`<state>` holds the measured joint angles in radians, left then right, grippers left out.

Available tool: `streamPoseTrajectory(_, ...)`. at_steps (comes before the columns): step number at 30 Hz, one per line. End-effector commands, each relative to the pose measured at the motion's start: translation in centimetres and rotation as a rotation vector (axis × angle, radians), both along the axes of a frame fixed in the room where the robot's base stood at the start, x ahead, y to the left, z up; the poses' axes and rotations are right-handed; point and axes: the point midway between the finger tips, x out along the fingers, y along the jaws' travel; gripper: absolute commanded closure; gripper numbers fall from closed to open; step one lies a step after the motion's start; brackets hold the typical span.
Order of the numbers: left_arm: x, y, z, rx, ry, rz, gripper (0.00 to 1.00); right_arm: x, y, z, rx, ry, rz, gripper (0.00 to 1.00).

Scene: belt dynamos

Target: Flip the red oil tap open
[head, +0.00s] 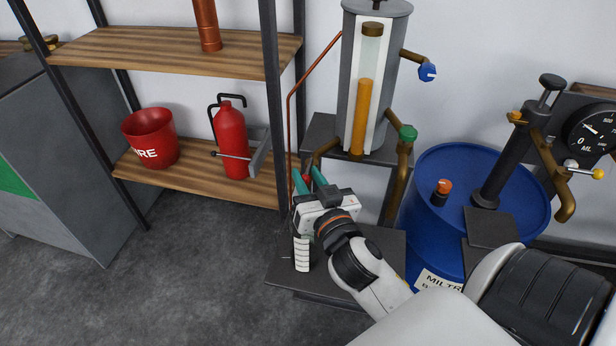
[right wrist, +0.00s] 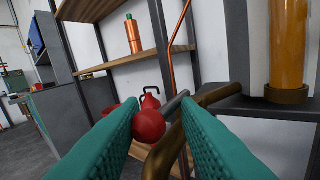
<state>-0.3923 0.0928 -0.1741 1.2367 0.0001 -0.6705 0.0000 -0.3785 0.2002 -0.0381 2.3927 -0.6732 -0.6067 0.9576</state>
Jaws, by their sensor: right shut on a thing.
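The red oil tap shows in the right wrist view as a round red knob (right wrist: 150,125) on a grey lever, beside a bent brass pipe (right wrist: 178,130). In the head view the brass pipe (head: 322,150) comes out of the lower left of the grey oil cylinder (head: 348,85). My right gripper (head: 308,177) is at the end of this pipe, its teal fingers shut on the red knob, one on each side. In the head view the knob is mostly hidden by the fingers. My left gripper is not in view.
A blue-handled tap (head: 427,72) and a green-handled tap (head: 407,133) are on the cylinder's right. A blue drum (head: 425,215) with a pump stands further right. A fire extinguisher (head: 231,140) and a red bucket (head: 150,138) sit on the wooden shelf to the left.

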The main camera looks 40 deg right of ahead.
Motion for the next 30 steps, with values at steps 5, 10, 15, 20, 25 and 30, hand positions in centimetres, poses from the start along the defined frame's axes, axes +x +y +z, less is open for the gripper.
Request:
streamPoseTrajectory(5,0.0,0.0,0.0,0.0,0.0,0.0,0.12,0.1,0.0,0.2,-0.001,-0.006,0.001,0.59)
streamPoseTrajectory(10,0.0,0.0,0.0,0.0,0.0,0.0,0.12,0.0,0.0,0.1,-0.001,-0.004,-0.001,0.52)
streamPoseTrajectory(15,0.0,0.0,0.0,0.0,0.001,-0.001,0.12,-0.1,0.0,0.1,0.0,-0.002,-0.001,0.52)
streamPoseTrajectory(20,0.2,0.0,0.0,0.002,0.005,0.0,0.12,-1.6,0.4,-0.2,0.003,0.0,-0.001,0.52)
streamPoseTrajectory(25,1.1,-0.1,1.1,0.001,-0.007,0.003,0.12,-4.7,1.2,-0.1,0.005,0.001,-0.003,0.52)
streamPoseTrajectory(30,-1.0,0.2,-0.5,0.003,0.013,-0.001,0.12,-6.1,1.6,0.2,0.003,0.0,-0.003,0.52)
